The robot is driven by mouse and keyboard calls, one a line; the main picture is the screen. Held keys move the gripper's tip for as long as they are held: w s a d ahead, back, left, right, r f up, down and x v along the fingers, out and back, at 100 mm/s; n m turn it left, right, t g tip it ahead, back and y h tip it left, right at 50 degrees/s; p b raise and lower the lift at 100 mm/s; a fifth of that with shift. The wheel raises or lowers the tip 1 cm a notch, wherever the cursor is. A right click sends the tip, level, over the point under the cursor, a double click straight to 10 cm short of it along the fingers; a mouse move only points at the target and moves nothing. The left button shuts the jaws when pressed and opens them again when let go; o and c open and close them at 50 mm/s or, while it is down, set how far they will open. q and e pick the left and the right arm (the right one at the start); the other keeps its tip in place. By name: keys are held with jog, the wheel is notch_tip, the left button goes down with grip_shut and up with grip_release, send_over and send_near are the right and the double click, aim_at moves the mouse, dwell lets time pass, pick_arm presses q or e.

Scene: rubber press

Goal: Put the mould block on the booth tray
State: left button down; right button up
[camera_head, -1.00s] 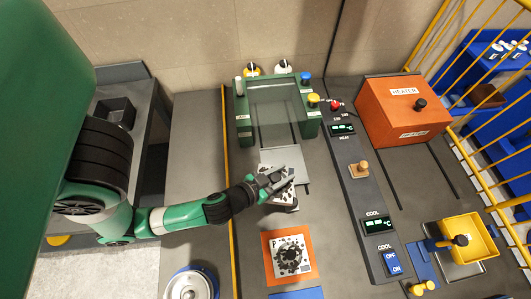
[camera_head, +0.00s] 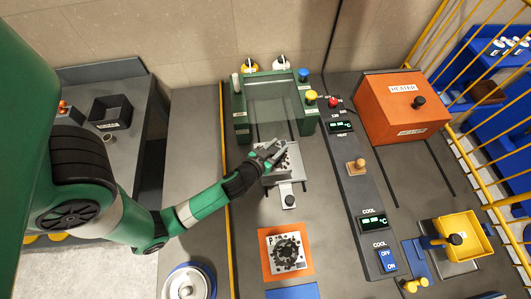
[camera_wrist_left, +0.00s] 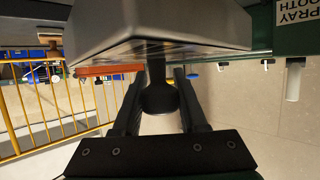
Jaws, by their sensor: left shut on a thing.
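My left gripper (camera_head: 270,152) is shut on the mould block (camera_head: 292,161), a pale metal block with a dark patterned top. It is over the booth tray (camera_head: 287,187), a flat grey plate with a short knobbed handle at its front. I cannot tell if the block touches the tray. In the left wrist view the block (camera_wrist_left: 160,28) fills the top, and its dark stem and round knob (camera_wrist_left: 160,97) lie between my fingers. The green spray booth (camera_head: 241,113) with its clear cover stands just behind. My right gripper is not in view.
A similar patterned plate (camera_head: 288,254) lies on an orange pad in front. The control strip (camera_head: 360,185) with a wooden knob runs along the right, with the orange heater (camera_head: 403,108) and a yellow cooler box (camera_head: 465,238) beyond. A yellow line (camera_head: 228,190) runs on the left.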

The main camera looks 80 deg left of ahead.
pick_arm(q)
jog(key=w+f, duration=0.1)
jog(key=w+a+f+b, duration=0.1)
jog(key=f, duration=0.1)
jog(key=w+f+b, duration=0.1)
jog(key=shift+w+a+f, duration=0.3)
jog(key=shift+a+f, duration=0.1)
jog(key=shift+w+a+f+b, duration=0.2)
jog(key=shift+w+f+b, duration=0.05)
jog(key=shift+w+b, duration=0.1)
jog(key=shift+w+f+b, duration=0.2)
jog(key=shift+f+b, duration=0.8)
jog(key=shift+f, duration=0.8)
jog(key=shift+a, duration=0.1)
jog(key=shift+f, duration=0.1)
jog(key=c, duration=0.8)
grip_release()
jog(key=shift+f, duration=0.15)
jog(key=shift+c, duration=0.2)
jog(key=o, duration=0.4)
